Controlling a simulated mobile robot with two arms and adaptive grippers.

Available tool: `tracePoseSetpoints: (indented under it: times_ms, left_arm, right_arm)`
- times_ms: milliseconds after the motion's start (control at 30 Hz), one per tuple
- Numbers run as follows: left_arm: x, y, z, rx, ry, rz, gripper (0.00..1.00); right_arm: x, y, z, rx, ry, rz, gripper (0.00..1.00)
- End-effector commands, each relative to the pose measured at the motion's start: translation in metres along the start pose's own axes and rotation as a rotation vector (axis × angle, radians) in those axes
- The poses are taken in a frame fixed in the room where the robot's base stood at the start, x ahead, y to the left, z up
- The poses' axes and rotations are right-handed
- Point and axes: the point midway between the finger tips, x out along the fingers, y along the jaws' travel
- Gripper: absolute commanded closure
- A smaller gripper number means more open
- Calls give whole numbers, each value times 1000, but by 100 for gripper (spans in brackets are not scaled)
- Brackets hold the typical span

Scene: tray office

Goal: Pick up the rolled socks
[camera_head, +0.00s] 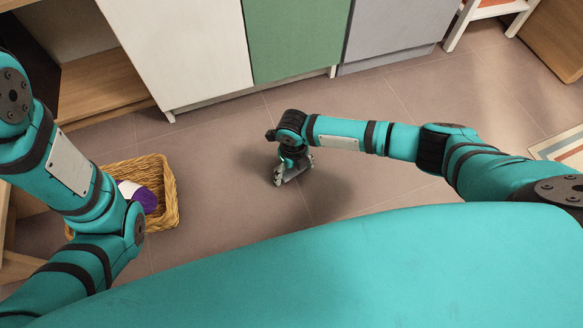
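A purple and white bundle that looks like the rolled socks (147,201) lies in a wicker basket (170,190) on the floor at the left. My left arm covers the basket's left part and some of the bundle. My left gripper is not in view. My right gripper (294,172) points down over the floor near the middle, to the right of the basket and well apart from it. Its two grey fingers look spread, and I see nothing between them.
A cabinet with a white door (185,50), a green door (295,40) and a grey door (395,25) stands along the back. A patterned rug (562,146) lies at the right. The tiled floor (225,150) between basket and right gripper is clear.

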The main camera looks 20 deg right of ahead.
Motion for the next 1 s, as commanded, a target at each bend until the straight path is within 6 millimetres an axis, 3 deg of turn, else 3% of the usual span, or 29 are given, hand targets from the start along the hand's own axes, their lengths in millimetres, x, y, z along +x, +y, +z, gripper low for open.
tracePoseSetpoints:
  times_ms: [33,200,667,1000]
  left_arm:
    - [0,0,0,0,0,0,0]
    - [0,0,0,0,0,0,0]
    - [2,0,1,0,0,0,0]
    - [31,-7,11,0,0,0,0]
  right_arm:
    - [0,0,0,0,0,0,26]
    - [0,0,0,0,0,0,46]
    - [-2,0,0,0,0,0,48]
    - [-35,0,0,0,-1,0,48]
